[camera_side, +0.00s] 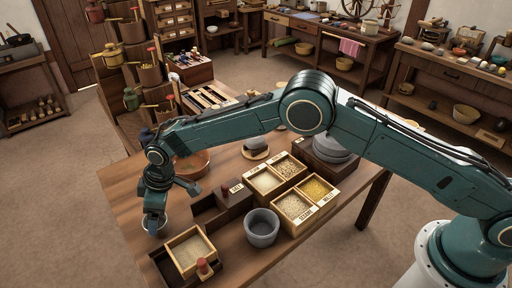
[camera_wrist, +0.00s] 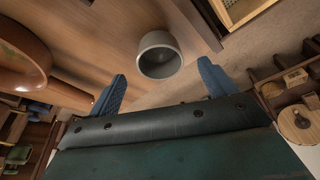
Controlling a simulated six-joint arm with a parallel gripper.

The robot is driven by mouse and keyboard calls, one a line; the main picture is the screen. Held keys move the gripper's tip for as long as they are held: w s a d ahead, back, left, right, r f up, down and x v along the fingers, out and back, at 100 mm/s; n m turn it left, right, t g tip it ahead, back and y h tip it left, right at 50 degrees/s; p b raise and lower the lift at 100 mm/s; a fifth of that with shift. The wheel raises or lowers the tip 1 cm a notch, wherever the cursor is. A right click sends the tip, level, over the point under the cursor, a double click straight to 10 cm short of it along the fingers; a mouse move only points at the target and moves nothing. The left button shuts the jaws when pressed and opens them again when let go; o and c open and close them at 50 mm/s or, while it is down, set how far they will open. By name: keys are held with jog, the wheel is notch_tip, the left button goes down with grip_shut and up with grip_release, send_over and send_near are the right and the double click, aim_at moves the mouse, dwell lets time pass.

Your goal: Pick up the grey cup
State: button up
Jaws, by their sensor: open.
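A small pale grey cup (camera_side: 163,229) stands near the table's left edge in the side view, partly hidden by my gripper (camera_side: 153,222). In the wrist view the grey cup (camera_wrist: 160,41) shows its open mouth, ahead of the gap between my two blue fingers (camera_wrist: 161,72). The fingers are spread wide and empty, with the cup roughly centred between their lines. Neither finger visibly touches it. My gripper points down close to the cup; the exact gap is hard to judge.
A larger darker grey pot (camera_side: 262,238) stands at the table's middle front. Another grey cup (camera_side: 256,143) sits on a saucer farther back. A wooden bowl (camera_side: 192,166) lies behind my gripper. A framed wooden tray (camera_side: 213,254) and labelled grain boxes (camera_side: 293,206) stand to the right.

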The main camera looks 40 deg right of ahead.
jog(key=shift+x, duration=2.6)
jog(key=shift+w, duration=0.1)
jog(key=c, duration=1.1)
jog(key=shift+r, duration=0.2)
notch_tip(320, 180, up, 20)
jog(key=shift+f, duration=0.1)
